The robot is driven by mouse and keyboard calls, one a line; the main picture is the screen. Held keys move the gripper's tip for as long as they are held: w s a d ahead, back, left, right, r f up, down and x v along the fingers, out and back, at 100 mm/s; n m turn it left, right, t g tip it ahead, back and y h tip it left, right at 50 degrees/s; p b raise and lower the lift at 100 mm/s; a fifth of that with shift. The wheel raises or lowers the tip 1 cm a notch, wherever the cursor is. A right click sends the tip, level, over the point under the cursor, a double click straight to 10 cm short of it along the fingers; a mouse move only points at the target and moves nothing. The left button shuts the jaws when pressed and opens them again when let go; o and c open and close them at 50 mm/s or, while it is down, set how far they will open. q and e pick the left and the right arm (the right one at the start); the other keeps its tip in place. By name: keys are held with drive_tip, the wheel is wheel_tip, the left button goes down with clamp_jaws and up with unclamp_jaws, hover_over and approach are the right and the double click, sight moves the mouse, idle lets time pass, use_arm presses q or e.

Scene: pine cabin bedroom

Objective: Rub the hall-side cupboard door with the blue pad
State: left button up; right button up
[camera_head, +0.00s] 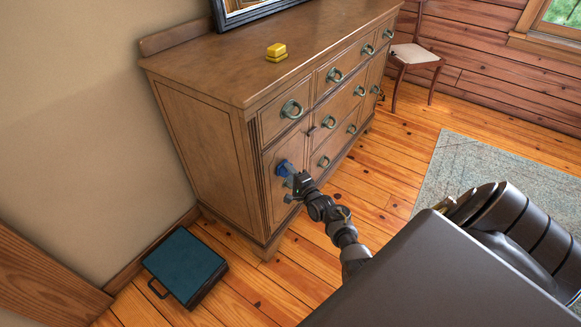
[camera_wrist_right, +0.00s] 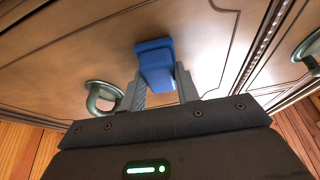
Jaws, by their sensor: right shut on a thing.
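The blue pad (camera_head: 283,168) is at the upper part of the cupboard door (camera_head: 284,212) at the dresser's near left end. In the right wrist view, the blue pad (camera_wrist_right: 155,62) lies flat against or very close to the brown door panel (camera_wrist_right: 80,50); I cannot be sure of contact. My right gripper (camera_head: 292,178) is shut on the pad, its fingers (camera_wrist_right: 162,88) on both sides of it. The gripper partly hides the door and its green ring handle (camera_wrist_right: 103,95). My left gripper is not in view.
A chair (camera_head: 415,55) and a rug (camera_head: 470,165) are to the right.

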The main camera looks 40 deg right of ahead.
drive_tip(key=shift+s+d+p, duration=0.3)
drive_tip(key=shift+s+p, duration=0.15)
drive_tip(key=shift+s, duration=0.5)
drive_tip(key=shift+s+d+p, duration=0.3)
drive_tip(key=shift+s+p, duration=0.2)
drive_tip(key=shift+s, duration=0.45)
drive_tip(key=shift+s+d+p, duration=0.3)
drive_tip(key=shift+s+p, duration=0.15)
drive_tip(key=shift+s, duration=0.5)
drive_tip(key=s, duration=0.1)
drive_tip(key=s+d+p, duration=0.1)
drive_tip(key=s, duration=0.1)
drive_tip(key=shift+a+r, duration=0.1)
